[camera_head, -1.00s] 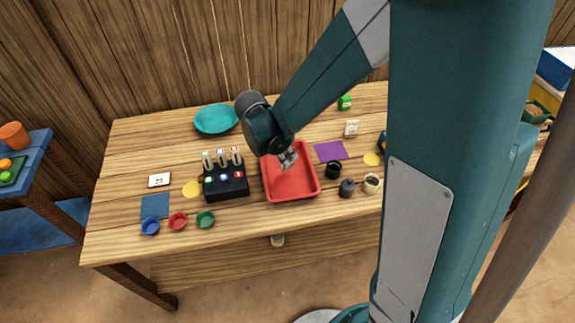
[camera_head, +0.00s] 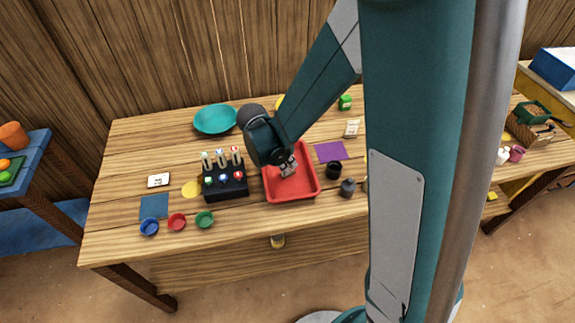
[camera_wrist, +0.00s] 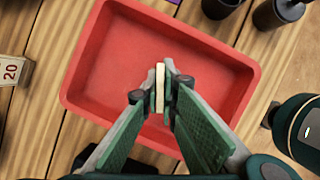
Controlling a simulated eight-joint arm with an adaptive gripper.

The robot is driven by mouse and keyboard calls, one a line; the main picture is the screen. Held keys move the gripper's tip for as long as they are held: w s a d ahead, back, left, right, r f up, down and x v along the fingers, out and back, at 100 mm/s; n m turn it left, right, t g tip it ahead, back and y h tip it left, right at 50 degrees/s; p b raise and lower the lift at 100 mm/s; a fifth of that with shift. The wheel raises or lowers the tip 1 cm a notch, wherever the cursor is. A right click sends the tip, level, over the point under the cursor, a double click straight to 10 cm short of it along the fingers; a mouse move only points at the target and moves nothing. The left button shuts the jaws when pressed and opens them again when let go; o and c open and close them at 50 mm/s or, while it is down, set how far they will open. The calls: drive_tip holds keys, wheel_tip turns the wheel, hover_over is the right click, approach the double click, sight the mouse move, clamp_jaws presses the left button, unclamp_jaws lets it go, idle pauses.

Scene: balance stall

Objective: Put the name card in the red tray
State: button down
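The red tray (camera_head: 291,198) sits at the middle of the table and shows below my gripper in the wrist view (camera_wrist: 90,62). My gripper (camera_wrist: 160,92) is over the inside of the tray, with its fingers closed on a thin cream piece (camera_wrist: 160,86). I see this piece nearly edge-on, and it appears to be the name card; its face is hidden. In the head view my gripper (camera_head: 288,168) is low over the tray, and I cannot tell whether the piece touches the floor.
A black rack (camera_head: 226,187) stands close left of the tray. A black cup (camera_head: 333,170) and a dark bottle (camera_head: 347,188) stand at its right.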

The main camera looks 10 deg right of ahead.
drive_tip(key=shift+f, duration=0.2)
drive_tip(key=c, duration=2.7)
unclamp_jaws()
drive_tip(key=shift+o, duration=0.2)
drive_tip(key=shift+r, duration=0.2)
drive_tip(key=p+v, duration=0.2)
drive_tip(key=v, duration=1)
drive_tip(key=shift+d, duration=0.15)
